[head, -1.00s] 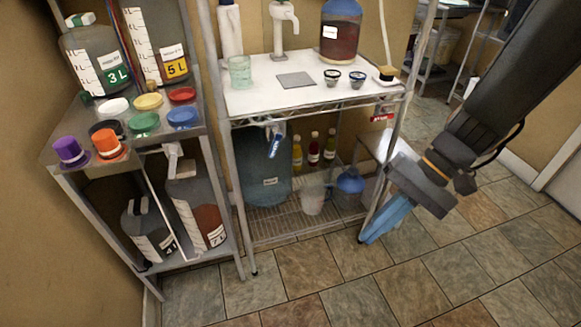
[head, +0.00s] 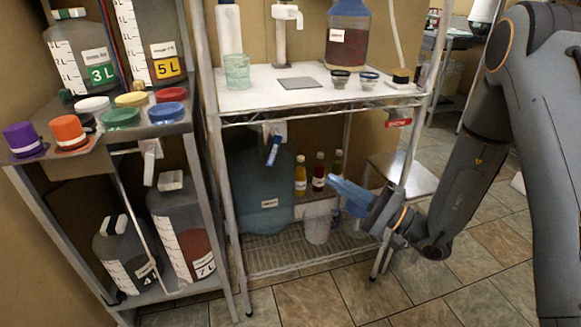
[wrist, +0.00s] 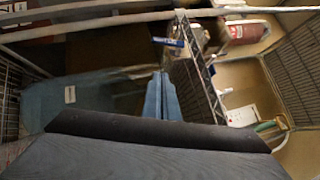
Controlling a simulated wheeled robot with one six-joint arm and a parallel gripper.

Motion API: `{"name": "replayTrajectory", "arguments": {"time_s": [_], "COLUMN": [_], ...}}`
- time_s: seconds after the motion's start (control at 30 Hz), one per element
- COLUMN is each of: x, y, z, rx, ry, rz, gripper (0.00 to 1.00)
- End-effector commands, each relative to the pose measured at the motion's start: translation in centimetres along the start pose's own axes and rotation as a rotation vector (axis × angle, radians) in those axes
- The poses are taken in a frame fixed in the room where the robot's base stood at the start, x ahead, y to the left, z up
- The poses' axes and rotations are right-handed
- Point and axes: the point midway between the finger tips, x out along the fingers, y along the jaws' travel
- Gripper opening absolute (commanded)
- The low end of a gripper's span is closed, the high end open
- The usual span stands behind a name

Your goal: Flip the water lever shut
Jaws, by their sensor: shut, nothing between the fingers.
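The blue water lever (head: 273,150) hangs at a downward slant from a white mount under the top shelf of the middle rack, in front of a large blue labelled tank (head: 262,182). My gripper (head: 333,183) is shut and empty, with its blue fingers pointing left towards the rack's open lower space. It is to the right of the lever and lower in the head view, apart from it. In the wrist view, the closed fingers (wrist: 161,97) point ahead, with the tank (wrist: 70,105) to their left.
Several small bottles (head: 300,175) and a clear jug (head: 317,224) stand on the lower shelf near my fingers. The rack's right front post (head: 405,170) is close to my wrist. A white lever (head: 150,165) is on the left rack.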

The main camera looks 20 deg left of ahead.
Motion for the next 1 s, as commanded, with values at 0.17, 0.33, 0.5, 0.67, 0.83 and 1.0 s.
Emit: {"name": "replayTrajectory", "arguments": {"time_s": [0.17,0.33,0.5,0.67,0.83,1.0], "x": [0.1,1.1,4.0,7.2,10.3,11.9], "y": [0.0,0.0,0.0,0.0,0.0,0.0], "z": [0.1,0.1,0.2,0.3,0.3,2.0], "rx": [0.002,0.002,0.001,0.002,0.002,0.004], "ry": [-0.001,-0.004,-0.006,-0.007,-0.007,-0.004], "rz": [0.002,0.004,0.005,0.004,0.003,0.004], "gripper": [0.0,0.0,0.0,0.0,0.0,0.0]}}
